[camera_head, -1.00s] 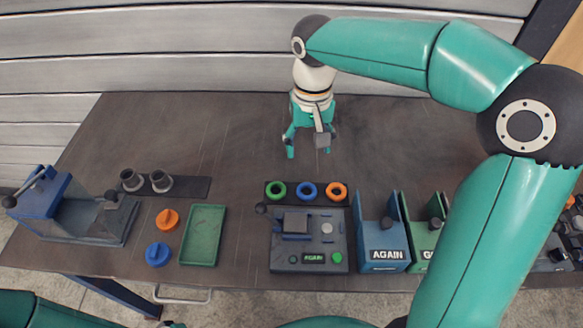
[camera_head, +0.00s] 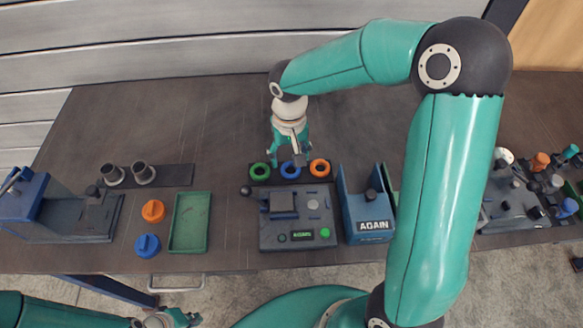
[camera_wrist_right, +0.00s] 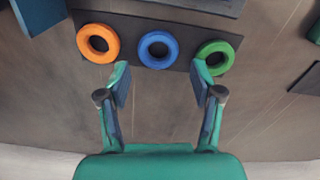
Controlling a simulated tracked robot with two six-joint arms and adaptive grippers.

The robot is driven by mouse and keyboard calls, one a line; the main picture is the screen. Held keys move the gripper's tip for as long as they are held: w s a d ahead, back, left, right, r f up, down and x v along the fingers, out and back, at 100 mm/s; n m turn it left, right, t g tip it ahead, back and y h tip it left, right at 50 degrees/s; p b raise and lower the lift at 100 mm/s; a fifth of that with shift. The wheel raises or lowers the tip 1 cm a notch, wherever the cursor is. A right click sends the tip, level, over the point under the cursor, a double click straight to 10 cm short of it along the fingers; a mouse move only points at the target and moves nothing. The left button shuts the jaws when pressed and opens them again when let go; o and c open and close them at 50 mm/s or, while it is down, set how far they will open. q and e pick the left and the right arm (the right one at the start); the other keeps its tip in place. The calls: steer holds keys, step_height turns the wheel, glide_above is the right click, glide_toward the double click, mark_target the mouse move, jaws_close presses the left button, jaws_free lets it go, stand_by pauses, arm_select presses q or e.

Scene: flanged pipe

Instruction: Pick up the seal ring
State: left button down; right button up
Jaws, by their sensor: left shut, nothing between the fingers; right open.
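Three seal rings lie in a row on a dark strip: a green ring (camera_head: 252,170), a blue ring (camera_head: 290,177) and an orange ring (camera_head: 320,174). They also show in the right wrist view as orange (camera_wrist_right: 85,44), blue (camera_wrist_right: 158,64) and green (camera_wrist_right: 222,66). My right gripper (camera_head: 289,160) is open and empty, pointing down above the table by the blue ring. In the right wrist view, the blue ring is beyond and roughly centred between its fingertips (camera_wrist_right: 160,70); none is gripped. My left gripper (camera_head: 184,317) is shut and empty at the lower left, partly cut off.
A grey device (camera_head: 270,238) with buttons stands just in front of the rings. A blue AGAIN bin (camera_head: 372,226) is right of it; my right arm hides a green one. A green tray (camera_head: 188,245), orange and blue knobs and a vise stand left. The table's back is clear.

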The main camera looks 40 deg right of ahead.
step_height(320, 180, down, 4)
steer(key=shift+s+f+p, duration=0.15)
steer(key=shift+f+p, duration=0.05)
steer(key=shift+p, duration=0.15)
steer(key=c, duration=0.7)
steer(key=shift+r, duration=0.1)
step_height(320, 180, up, 19)
step_height(320, 180, up, 4)
steer(key=p, duration=0.2)
glide_above(291, 169)
